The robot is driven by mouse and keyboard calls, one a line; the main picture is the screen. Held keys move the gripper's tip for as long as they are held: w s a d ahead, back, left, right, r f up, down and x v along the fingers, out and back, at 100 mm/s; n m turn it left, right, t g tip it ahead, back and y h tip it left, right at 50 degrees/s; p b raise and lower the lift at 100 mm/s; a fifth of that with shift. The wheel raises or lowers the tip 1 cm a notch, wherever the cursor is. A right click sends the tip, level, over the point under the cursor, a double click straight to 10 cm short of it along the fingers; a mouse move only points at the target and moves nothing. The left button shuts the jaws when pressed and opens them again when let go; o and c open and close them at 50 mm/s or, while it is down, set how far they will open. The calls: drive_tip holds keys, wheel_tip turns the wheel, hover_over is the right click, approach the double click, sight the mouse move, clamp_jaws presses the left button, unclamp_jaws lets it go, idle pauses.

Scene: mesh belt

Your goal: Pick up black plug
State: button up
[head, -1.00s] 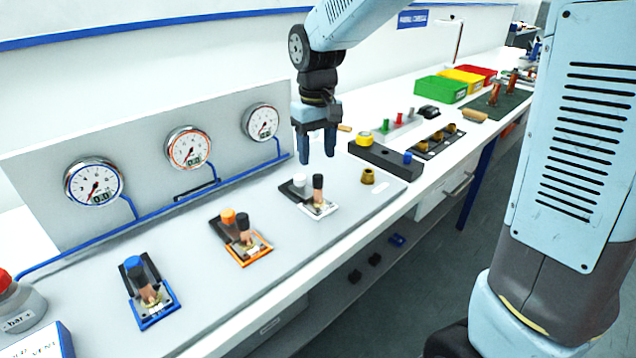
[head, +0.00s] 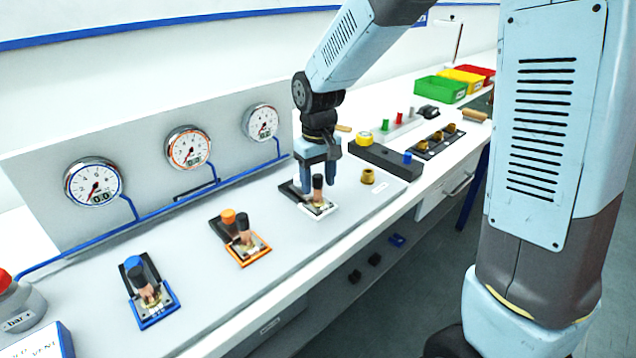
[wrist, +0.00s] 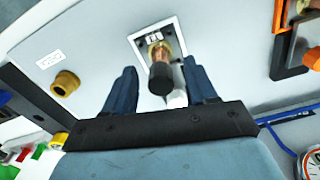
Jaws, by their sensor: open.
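A black-capped plug with a copper-brown body (head: 317,183) stands at the white-framed station (head: 322,211) on the bench panel. In the wrist view, the plug's black cap (wrist: 157,82) is near the centre, with its copper part above it in the picture. My gripper (head: 318,188) is open, pointing down over this station. Its two blue fingers (wrist: 160,70) appear on either side of the plug in both views, with gaps visible in the wrist view. A white knob (wrist: 177,98) lies just right of the cap there and is hidden behind the gripper in the head view.
Similar dark-capped plugs stand at the orange-framed station (head: 247,251) and the blue-framed station (head: 156,310) to the left. A brass fitting (head: 367,177) and a dark block (head: 385,160) are to the right. Three gauges (head: 188,149) line the upright panel behind.

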drive_tip(key=shift+c, duration=0.4)
clamp_jaws()
